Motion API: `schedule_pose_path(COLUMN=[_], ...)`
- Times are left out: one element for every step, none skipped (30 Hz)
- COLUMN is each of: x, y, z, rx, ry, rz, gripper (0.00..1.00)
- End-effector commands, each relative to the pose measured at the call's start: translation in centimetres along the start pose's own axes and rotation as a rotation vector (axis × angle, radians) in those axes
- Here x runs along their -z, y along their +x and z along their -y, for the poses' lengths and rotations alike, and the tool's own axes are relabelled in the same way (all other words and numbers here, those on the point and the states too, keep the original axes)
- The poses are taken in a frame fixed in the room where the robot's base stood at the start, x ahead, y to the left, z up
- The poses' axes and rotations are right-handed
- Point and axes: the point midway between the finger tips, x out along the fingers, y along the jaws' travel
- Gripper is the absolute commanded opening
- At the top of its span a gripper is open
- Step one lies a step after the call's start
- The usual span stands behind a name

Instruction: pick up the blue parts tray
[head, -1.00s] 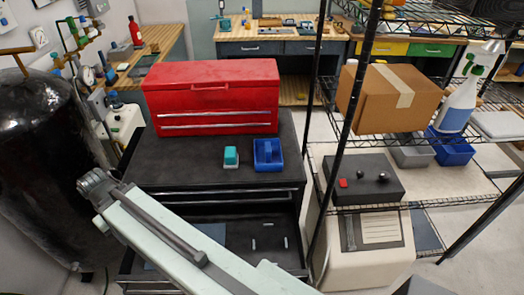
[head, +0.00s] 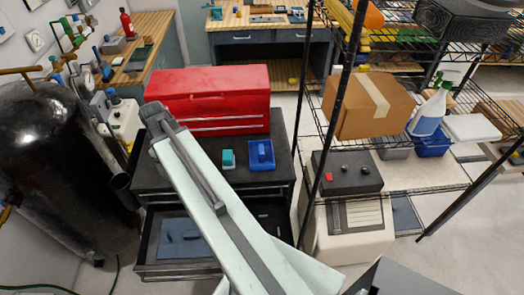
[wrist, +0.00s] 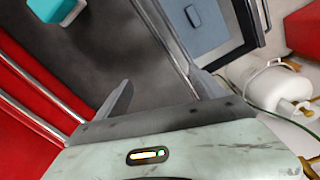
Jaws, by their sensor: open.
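The blue parts tray (head: 261,155) sits on the dark top of the tool cart (head: 283,135), in front of the red toolbox (head: 208,100) and right of a small teal item (head: 228,159). My arm crosses the head view and ends over the left side of the cart top, left of the tray; the jaws are not clear there. In the wrist view my gripper (wrist: 161,80) has its two fingers apart with nothing between them. The teal item (wrist: 60,10) shows at the top left of that view; the tray does not.
An open drawer (head: 180,238) juts from the cart's front below the top. A wire shelf with a cardboard box (head: 367,105) stands right of the cart, its dark post close to the tray. A black tank (head: 65,165) stands at the left.

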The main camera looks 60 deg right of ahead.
Motion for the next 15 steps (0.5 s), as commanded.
schedule_pose_path(x=[-2.2, -3.6, -5.8, -7.5, -9.4, -12.1, -14.1, -16.1, -18.5, -20.1, -21.6, -23.2, -24.2, -25.0, -25.8], y=[0.1, 0.1, 0.1, 0.1, 0.1, 0.1, 0.0, 0.0, 0.0, -0.1, -0.1, -0.1, -0.2, -0.2, -0.2], z=[-3.2, -4.9, -7.2, -8.9, -10.7, -12.8, -14.3, -15.6, -17.1, -18.0, -18.7, -19.4, -19.9, -20.2, -20.5], rx=[0.001, 0.002, 0.004, 0.006, 0.008, 0.011, 0.014, 0.016, 0.020, 0.022, 0.024, 0.027, 0.029, 0.030, 0.032], ry=[-0.019, -0.041, -0.073, -0.098, -0.126, -0.162, -0.189, -0.215, -0.247, -0.269, -0.288, -0.311, -0.324, -0.337, -0.349], rz=[0.005, 0.008, 0.013, 0.016, 0.018, 0.021, 0.023, 0.025, 0.026, 0.027, 0.027, 0.028, 0.028, 0.028, 0.028], gripper=[0.80, 0.80, 0.80, 0.80, 0.80, 0.80, 0.80, 0.80, 0.80, 0.80, 0.80, 0.80, 0.80, 0.80, 0.80])
